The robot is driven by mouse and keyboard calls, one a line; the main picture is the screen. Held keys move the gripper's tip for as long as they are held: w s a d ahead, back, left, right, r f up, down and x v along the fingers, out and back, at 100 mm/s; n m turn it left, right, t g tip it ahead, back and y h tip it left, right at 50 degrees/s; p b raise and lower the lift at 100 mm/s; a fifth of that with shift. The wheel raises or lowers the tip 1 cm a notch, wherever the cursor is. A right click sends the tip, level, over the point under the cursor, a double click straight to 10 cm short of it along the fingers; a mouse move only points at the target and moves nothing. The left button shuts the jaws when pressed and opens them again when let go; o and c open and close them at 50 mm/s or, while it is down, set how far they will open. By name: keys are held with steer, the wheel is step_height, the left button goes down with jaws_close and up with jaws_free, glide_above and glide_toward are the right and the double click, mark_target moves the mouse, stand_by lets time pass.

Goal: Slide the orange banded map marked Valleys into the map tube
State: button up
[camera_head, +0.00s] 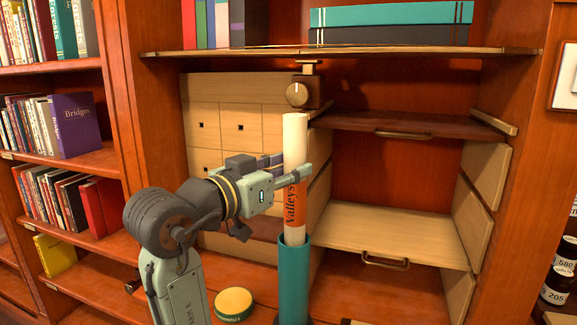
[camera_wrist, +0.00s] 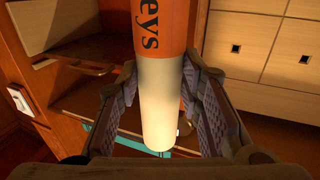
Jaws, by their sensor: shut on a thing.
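The map marked Valleys (camera_head: 295,145) is a cream roll with an orange band, standing about upright. The teal map tube (camera_head: 294,285) stands upright directly below. The map's lower end is hidden at the tube's mouth, behind the near rim; I cannot tell how deep it sits. The wrist view appears upside down: the map's cream upper end (camera_wrist: 158,105) points downward there, between both fingers (camera_wrist: 160,90). The tube is not recognisable in that view.
A round yellow-topped tin (camera_head: 233,303) sits left of the tube. Pale drawers (camera_head: 240,125) stand behind my arm, and pulled-out shelves (camera_head: 385,232) are to the right. A knobbed fixture (camera_head: 297,92) is just above the map's top, under the upper shelf (camera_head: 400,52).

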steer(key=shift+f+b, duration=1.7)
steer(key=shift+f, duration=0.9)
steer(key=o, duration=1.3)
glide_toward(288, 197)
steer(key=shift+v, duration=0.9)
steer(key=shift+a, duration=0.1)
